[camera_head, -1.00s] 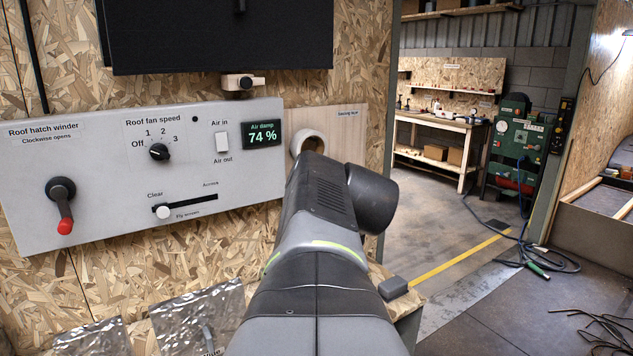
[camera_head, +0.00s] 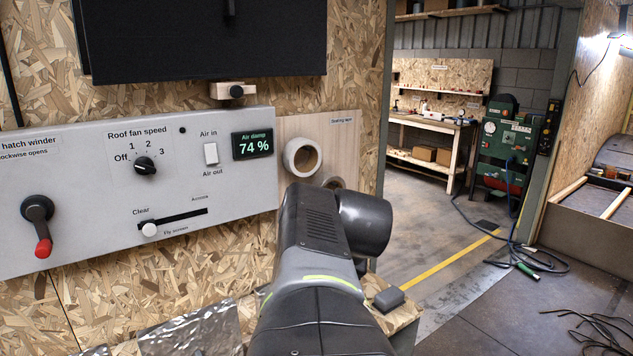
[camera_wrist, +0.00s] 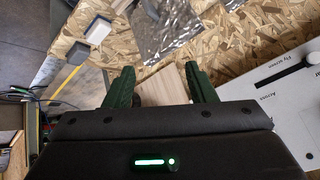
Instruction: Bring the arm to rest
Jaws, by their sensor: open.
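My arm (camera_head: 310,245) reaches forward from the bottom middle of the head view, in front of the chipboard wall and a narrow shelf. Its far end hides my gripper there. In the wrist view my gripper (camera_wrist: 161,78) shows as two dark green fingers, spread well apart. Nothing sits between them, and a pale wood surface shows beyond the gap.
A grey control panel (camera_head: 90,205) with a red-handled winder (camera_head: 40,228) is left of my arm. A pale ring (camera_head: 302,157) is on the wooden board, with another partly hidden. A grey block (camera_head: 388,299) lies on the shelf. Open floor (camera_head: 425,235) lies to the right.

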